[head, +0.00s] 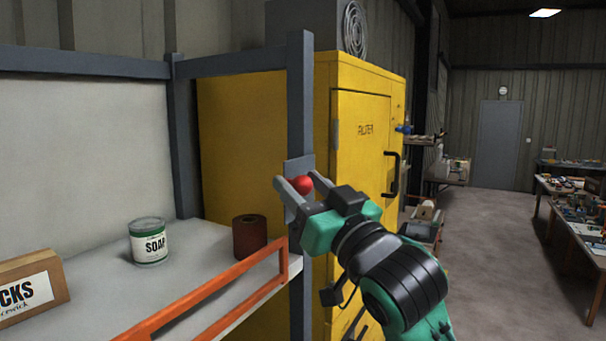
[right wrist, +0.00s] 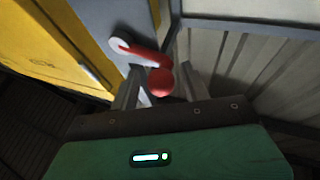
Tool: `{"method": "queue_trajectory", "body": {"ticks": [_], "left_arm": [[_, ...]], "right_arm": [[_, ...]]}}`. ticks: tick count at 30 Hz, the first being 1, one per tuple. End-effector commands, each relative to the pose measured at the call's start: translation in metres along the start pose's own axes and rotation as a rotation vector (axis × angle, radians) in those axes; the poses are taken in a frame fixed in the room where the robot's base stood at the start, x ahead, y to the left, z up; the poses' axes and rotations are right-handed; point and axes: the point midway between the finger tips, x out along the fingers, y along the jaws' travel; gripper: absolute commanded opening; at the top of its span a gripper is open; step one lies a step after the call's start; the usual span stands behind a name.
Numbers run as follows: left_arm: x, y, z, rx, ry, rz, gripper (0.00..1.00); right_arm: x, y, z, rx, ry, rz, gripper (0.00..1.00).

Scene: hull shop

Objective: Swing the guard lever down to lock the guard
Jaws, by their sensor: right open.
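The guard lever is a red arm (right wrist: 138,53) with a red ball knob (right wrist: 161,83), on a pale round pivot; in the head view the knob (head: 302,185) shows in front of a grey plate (head: 297,166) on the shelf post. My right gripper (head: 291,185) is open, its fingers to either side of the knob in the picture. In the right wrist view the knob lies between the two fingers (right wrist: 160,75); I cannot tell whether they touch it. The orange guard frame (head: 215,303) runs along the shelf's front edge. My left gripper is out of view.
The shelf (head: 196,245) holds a soap tin (head: 148,243), a dark red cylinder (head: 250,236) and a cardboard box (head: 30,286). A yellow cabinet (head: 362,85) with a black handle stands behind the post. Open floor and work tables lie to the right.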

Motion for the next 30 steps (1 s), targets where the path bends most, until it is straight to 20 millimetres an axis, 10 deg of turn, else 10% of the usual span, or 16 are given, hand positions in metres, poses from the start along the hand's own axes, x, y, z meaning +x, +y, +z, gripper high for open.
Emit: {"method": "queue_trajectory", "body": {"ticks": [9, 17, 30], "left_arm": [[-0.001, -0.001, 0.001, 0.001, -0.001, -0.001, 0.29], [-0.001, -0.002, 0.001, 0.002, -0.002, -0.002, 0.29], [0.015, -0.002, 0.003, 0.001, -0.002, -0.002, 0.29]], "right_arm": [[0.003, 0.000, 0.001, 0.000, -0.001, 0.000, 0.47], [0.003, 0.000, 0.001, 0.000, -0.001, 0.001, 0.00], [-0.002, 0.000, 0.009, -0.081, 0.033, -0.029, 0.00]]}}
